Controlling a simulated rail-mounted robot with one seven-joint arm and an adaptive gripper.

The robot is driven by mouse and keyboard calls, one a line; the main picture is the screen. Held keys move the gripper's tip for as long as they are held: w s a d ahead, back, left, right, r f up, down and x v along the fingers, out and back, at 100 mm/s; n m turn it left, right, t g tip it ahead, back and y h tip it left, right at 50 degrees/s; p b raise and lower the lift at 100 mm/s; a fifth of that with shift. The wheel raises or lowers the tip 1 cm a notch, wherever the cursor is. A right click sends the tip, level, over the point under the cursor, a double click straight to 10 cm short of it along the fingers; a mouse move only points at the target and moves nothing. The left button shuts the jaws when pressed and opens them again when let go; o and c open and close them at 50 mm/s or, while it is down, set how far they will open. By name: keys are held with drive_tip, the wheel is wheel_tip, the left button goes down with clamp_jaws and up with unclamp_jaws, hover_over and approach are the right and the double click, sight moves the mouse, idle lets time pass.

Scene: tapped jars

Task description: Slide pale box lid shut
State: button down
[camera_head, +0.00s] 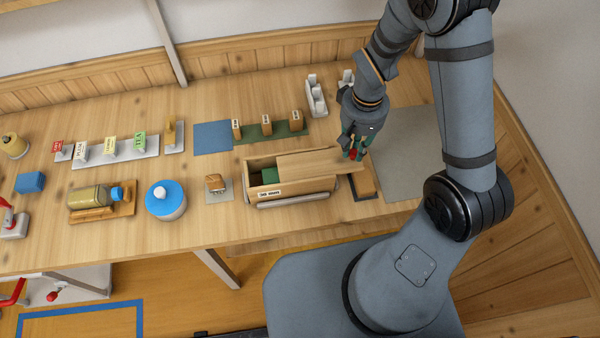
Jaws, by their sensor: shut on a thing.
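The pale wooden box (328,184) stands near the table's front edge, with a small printed label on its front. Its sliding lid (310,163) is partly open. The lid covers the middle and right of the box and sticks out past the right end. The left part is uncovered and shows a green thing (271,176) inside. My gripper (352,156) is at the lid's right end, pointing down and shut on the lid there. Small red and green parts show at the fingers. The exact contact is too small to make out.
A brown block on a dark base (364,188) lies just right of the box, under the lid's end. A grey mat (405,150) is farther right. A small tan item on a grey pad (217,196) and a blue-lidded jar (165,200) stand left. Small wooden blocks on a green strip (285,131) stand behind.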

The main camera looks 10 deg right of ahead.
drive_tip(key=shift+a, duration=0.1)
drive_tip(key=shift+a+b, duration=0.6)
drive_tip(key=shift+a, duration=2.1)
drive_tip(key=shift+w+a, duration=0.1)
drive_tip(key=shift+a, duration=1.15)
drive_tip(key=c, duration=1.7)
unclamp_jaws()
drive_tip(key=shift+o, duration=0.6)
